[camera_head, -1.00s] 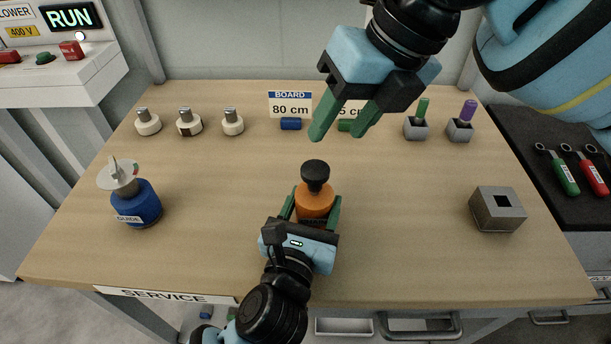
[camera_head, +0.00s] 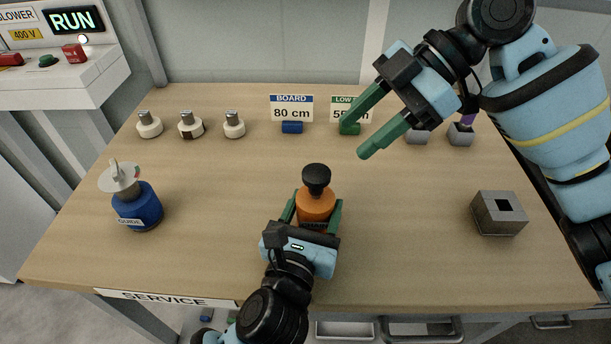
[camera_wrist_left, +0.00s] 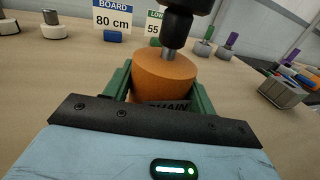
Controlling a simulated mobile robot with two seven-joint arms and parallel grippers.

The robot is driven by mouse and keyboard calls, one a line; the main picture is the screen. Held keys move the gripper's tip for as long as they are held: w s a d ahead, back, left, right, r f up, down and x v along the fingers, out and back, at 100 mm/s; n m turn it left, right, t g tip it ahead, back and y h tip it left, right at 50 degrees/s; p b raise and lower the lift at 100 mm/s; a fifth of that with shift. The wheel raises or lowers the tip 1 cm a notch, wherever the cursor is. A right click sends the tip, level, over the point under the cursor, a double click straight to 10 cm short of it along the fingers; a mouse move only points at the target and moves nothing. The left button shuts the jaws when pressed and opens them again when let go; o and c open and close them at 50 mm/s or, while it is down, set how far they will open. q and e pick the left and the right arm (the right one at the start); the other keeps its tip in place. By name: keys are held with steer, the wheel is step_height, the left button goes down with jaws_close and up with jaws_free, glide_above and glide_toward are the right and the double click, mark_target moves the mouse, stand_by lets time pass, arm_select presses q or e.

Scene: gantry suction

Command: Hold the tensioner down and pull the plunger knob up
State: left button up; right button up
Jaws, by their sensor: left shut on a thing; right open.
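The tensioner is an orange round body (camera_head: 315,204) standing upright on the table in the head view. A black plunger knob (camera_head: 317,177) tops it. My right gripper (camera_head: 357,130) is open and empty, above the table, to the right of and beyond the knob.
A blue GUIDE unit (camera_head: 138,207) stands at left and a grey square-holed block (camera_head: 498,213) at right. Several white knobs (camera_head: 190,126) and a BOARD 80 cm sign (camera_head: 291,108) line the back. The table (camera_head: 400,230) between tensioner and block is clear.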

mark_target(315, 171)
steer(key=shift+w+d+f+m, duration=0.1)
steer(key=shift+f+m, duration=0.05)
steer(key=shift+m, duration=0.25)
steer(key=x, duration=1.2)
steer(key=shift+c, duration=0.3)
